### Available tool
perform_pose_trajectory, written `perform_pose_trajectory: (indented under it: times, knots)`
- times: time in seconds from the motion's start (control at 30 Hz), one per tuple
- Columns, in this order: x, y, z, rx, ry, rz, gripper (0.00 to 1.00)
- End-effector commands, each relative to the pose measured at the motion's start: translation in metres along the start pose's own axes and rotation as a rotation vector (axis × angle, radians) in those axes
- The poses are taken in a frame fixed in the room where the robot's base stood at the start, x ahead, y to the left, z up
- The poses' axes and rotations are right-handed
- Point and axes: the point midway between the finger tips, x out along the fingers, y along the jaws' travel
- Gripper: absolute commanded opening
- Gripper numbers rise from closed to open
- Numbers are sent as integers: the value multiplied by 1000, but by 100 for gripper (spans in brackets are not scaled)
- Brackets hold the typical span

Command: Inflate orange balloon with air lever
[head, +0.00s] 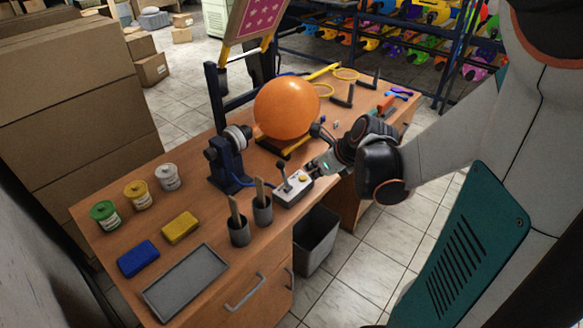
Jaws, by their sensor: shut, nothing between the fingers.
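The orange balloon (287,108) is round and full, and sits on the machine in the middle of the wooden table. A small light-grey control box (293,190) stands at the table's front edge, with a dark air lever (284,175) on top and a yellow button beside it. My gripper (314,170) reaches in from the right and is shut and empty, just right of the lever. I cannot tell from this view whether its fingertips touch the box. The balloon's neck is hidden.
Two dark cups (262,208) with wooden tools stand left of the box. Three paint jars (137,194), a yellow sponge (180,227), a blue sponge (138,258) and a grey tray (185,283) are further left. A dark bin (317,240) stands on the floor below.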

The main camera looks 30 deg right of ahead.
Motion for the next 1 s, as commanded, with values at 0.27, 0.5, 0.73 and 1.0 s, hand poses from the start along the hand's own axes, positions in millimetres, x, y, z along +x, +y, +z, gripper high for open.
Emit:
perform_pose_trajectory:
  times: [0.27, 0.5, 0.73, 1.0]
  knots:
    - [0, 4, -6, 128, -42, -23, 0]
    - [37, 4, -7, 124, -41, -21, 0]
    - [78, 2, -5, 122, -41, -22, 0]
    - [107, -1, 16, 122, -40, -21, 0]
